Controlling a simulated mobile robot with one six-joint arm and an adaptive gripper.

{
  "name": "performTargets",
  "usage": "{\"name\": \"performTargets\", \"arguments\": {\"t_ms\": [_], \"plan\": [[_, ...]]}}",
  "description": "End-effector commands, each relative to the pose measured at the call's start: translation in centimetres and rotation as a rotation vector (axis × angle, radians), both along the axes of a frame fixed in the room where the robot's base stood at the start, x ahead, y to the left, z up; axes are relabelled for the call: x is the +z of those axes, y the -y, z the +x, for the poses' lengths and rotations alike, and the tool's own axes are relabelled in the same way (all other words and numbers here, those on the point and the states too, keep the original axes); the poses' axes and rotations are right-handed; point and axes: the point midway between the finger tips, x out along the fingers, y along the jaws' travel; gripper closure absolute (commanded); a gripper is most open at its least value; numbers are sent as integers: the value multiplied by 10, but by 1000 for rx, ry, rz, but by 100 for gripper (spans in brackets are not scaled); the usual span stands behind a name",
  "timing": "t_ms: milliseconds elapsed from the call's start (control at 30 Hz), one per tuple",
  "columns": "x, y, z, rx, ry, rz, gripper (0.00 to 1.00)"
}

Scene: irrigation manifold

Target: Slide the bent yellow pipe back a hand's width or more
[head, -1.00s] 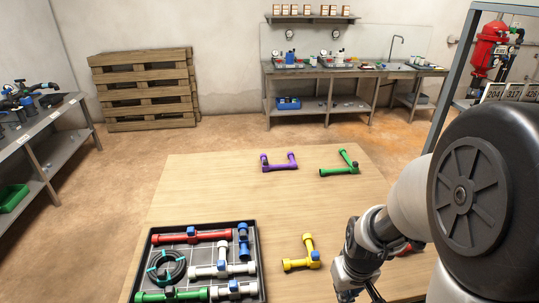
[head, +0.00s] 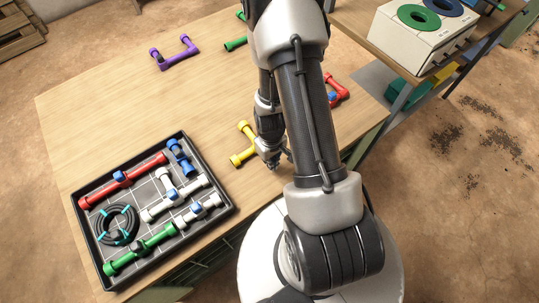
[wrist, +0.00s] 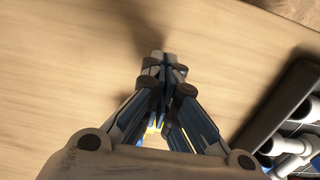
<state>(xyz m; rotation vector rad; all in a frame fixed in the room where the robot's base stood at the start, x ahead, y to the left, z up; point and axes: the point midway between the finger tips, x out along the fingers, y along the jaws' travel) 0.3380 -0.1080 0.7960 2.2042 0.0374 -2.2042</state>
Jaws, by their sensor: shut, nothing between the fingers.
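The bent yellow pipe (head: 239,158) lies on the wooden table, right of the black tray, in the head view. Its corner end is partly hidden by my arm. My gripper (head: 273,163) is shut and empty, low over the table just right of the yellow pipe, on the near side. I cannot tell whether it touches the pipe. In the wrist view my gripper (wrist: 166,58) shows its fingertips together over bare wood. A small patch of yellow (wrist: 154,139) shows between the finger links, mostly hidden.
The black tray (head: 97,259) on the left holds red, blue, white and green pipes and a coiled hose. A purple pipe (head: 181,58) and a green pipe (head: 236,44) lie farther back. A red pipe (head: 341,88) lies right of my arm. Wood behind the yellow pipe is clear.

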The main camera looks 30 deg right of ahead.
Motion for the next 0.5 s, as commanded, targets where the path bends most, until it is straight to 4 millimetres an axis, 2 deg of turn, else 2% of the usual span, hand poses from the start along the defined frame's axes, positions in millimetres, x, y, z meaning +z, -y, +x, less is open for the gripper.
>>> {"name": "performTargets", "arguments": {"t_ms": [33,100,200,300,500], "plan": [[-15,0,-1,0,-4,2,100],[-29,0,-1,0,-3,1,100],[-24,0,19,3,5,-2,100],[-24,-1,30,1,3,-1,100],[-23,-1,40,0,0,0,100]]}}
